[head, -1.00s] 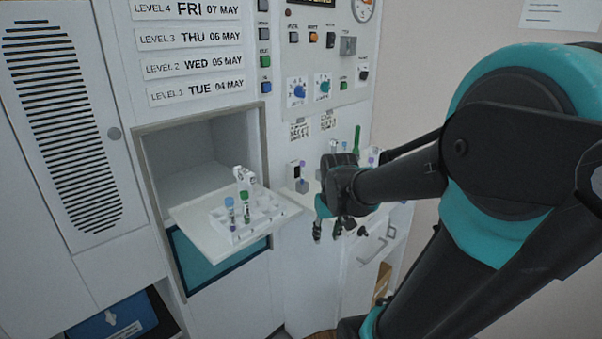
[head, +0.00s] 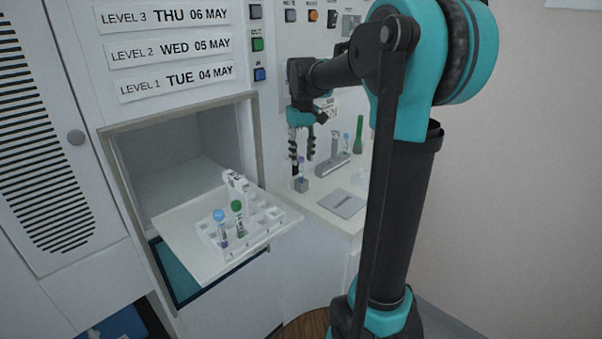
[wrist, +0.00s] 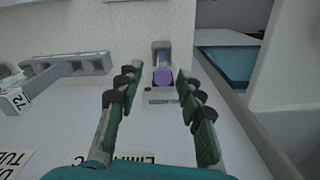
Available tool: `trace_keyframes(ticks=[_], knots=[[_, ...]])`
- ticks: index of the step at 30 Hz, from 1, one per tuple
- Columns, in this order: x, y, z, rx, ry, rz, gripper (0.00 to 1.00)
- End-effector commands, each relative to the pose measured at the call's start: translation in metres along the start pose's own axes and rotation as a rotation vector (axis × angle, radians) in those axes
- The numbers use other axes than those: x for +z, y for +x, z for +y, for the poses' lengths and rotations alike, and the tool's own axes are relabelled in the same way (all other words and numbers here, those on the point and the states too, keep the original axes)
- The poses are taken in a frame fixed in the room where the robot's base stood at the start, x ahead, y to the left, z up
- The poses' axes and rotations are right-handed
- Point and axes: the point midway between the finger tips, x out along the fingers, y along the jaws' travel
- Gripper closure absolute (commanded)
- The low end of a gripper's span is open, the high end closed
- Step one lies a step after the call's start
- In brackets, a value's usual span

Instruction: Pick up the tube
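A purple-capped tube (wrist: 163,76) stands in a small grey holder (wrist: 161,96) on the counter; its cap shows between my fingers in the wrist view. In the head view the tube (head: 300,166) is just below my gripper (head: 302,158), and the holder (head: 301,184) is under it. My gripper (wrist: 155,102) is open and empty, with its fingers spread to either side of the cap in the picture. I cannot tell how far above the cap they are. A blue-capped tube (head: 220,222) and a green-capped tube (head: 238,220) stand in the white rack (head: 270,221) on the pulled-out tray.
The tray (head: 178,228) juts from the open cabinet bay, left of the counter. A grey rack (head: 333,164) with a tube and a tall green item (head: 358,135) stand behind right of the holder; the rack also shows in the wrist view (wrist: 70,67). A flat grey plate (head: 342,204) lies in front.

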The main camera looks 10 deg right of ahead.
Motion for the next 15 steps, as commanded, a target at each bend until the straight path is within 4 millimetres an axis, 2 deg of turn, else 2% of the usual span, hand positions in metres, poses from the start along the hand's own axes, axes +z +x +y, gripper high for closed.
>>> trace_keyframes(ticks=[7, 15], knots=[[0.0, 0.018, -0.001, 0.0, 0.0, 0.0, 0.63], [-0.001, 0.054, -0.003, 0.0, 0.001, 0.001, 0.63]])
